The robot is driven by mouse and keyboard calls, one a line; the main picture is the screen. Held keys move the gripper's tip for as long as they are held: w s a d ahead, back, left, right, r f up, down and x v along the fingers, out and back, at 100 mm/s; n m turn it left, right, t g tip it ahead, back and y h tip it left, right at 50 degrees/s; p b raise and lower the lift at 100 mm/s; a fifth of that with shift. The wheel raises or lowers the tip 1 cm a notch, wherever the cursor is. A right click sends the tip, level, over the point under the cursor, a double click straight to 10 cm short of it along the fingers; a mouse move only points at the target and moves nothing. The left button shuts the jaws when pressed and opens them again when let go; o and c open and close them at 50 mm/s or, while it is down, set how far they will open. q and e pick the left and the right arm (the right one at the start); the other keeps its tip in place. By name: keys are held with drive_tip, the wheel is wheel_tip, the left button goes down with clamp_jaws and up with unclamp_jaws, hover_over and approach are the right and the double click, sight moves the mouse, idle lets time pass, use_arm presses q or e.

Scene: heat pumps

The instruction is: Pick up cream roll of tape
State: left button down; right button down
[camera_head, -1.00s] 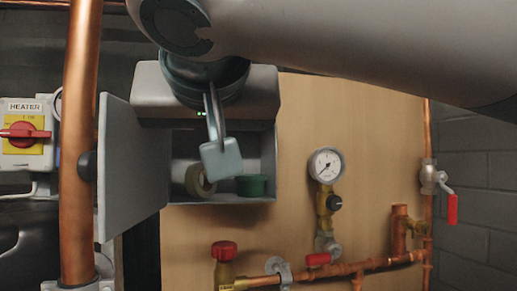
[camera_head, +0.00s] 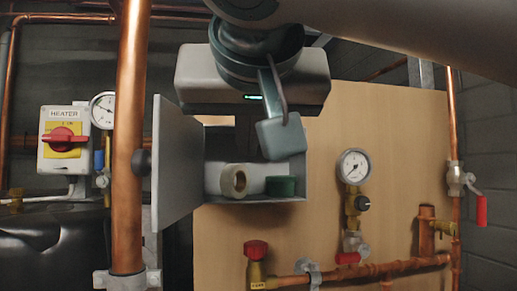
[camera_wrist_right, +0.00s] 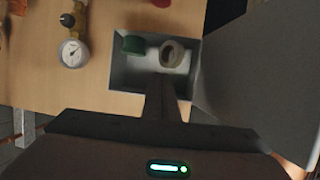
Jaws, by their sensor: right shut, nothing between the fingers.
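The cream roll of tape (camera_head: 233,182) stands on edge on the floor of an open grey box (camera_head: 250,199), left of a green roll (camera_head: 281,186). In the right wrist view the cream roll (camera_wrist_right: 172,54) lies right of the green roll (camera_wrist_right: 133,44). My right gripper (camera_head: 281,137) is shut and empty, in front of the box opening and above the two rolls. It does not touch the cream roll, which shows clear of it in the head view. In the right wrist view the gripper (camera_wrist_right: 163,95) points into the box. My left gripper is not in view.
The box's grey door (camera_head: 178,165) hangs open at the left, beside a vertical copper pipe (camera_head: 129,140). A pressure gauge (camera_head: 354,166) and copper pipework with a red-handled valve (camera_head: 256,250) are right of and below the box.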

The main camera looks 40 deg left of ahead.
drive_tip(key=s+d+b, duration=0.3)
drive_tip(key=s+d, duration=0.3)
drive_tip(key=shift+s+b, duration=0.3)
drive_tip(key=shift+d+r, duration=0.1)
